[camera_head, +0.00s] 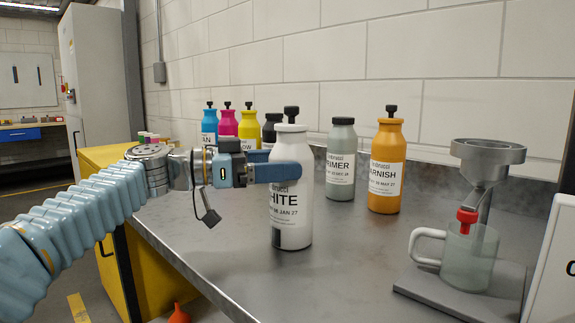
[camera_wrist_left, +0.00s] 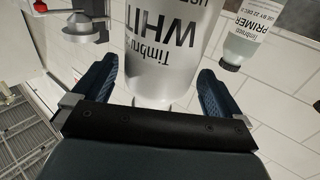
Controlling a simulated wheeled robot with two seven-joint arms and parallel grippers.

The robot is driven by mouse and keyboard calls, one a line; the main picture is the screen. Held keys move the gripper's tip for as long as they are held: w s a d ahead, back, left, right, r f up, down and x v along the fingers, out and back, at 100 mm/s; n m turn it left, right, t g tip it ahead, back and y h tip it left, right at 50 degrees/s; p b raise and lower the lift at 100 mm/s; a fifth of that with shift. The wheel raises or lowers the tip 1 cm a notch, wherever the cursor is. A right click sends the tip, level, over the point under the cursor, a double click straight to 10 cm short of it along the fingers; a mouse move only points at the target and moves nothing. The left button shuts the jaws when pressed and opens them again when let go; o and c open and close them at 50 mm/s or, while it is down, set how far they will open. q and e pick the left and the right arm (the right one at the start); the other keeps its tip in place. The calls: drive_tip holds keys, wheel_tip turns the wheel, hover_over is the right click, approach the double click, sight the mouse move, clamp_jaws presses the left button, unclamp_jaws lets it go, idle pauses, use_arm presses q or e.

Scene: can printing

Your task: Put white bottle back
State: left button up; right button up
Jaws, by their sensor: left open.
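The white bottle (camera_head: 293,212) with a black stopper and a "WHITE" label stands upright on the metal table. My left gripper (camera_head: 287,171) comes in from the left at the bottle's upper part, one finger across its front. In the left wrist view the gripper (camera_wrist_left: 157,78) is open, with a finger on either side of the white bottle (camera_wrist_left: 160,60) and gaps at both sides. The far finger is hidden behind the bottle in the head view. My right gripper is not in view.
Cyan (camera_head: 210,122), magenta (camera_head: 227,122), yellow (camera_head: 249,124) and black (camera_head: 271,128) bottles stand behind the arm. Primer (camera_head: 341,160) and varnish (camera_head: 387,165) bottles stand right of the white one. A funnel stand (camera_head: 488,155) with a glass mug (camera_head: 468,255) is at right. The table's front middle is clear.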

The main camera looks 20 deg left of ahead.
use_arm(q)
drive_tip(key=v, duration=1)
drive_tip(key=shift+b, duration=0.45)
